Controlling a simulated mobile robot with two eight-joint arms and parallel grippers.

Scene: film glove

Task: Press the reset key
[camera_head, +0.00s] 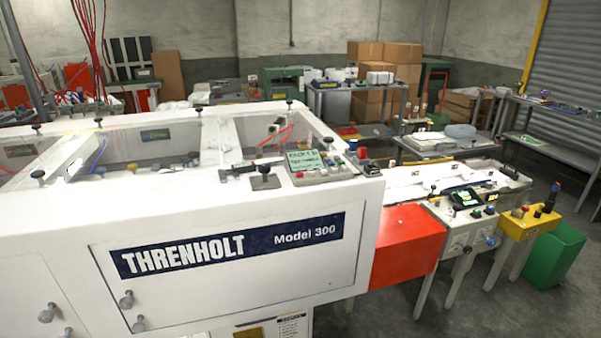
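A control panel (339,177) sits on the top right corner of a large white machine (70,245) labelled THRENHOLT Model 300. The panel has a pale green screen (304,161) with dark text too small to read surely. Several small buttons lie around the screen, some of them red. I cannot tell which one is the reset key, as no key label is readable. A larger red button on a dark block (363,154) stands just right of the panel. Neither of my grippers shows in this view.
A black knob (264,169) stands left of the panel on the machine's top edge. A red box (410,240), a second white control box (462,226), a yellow box (530,222) and a green bin (552,255) are to the right. Grey floor is open at the lower right.

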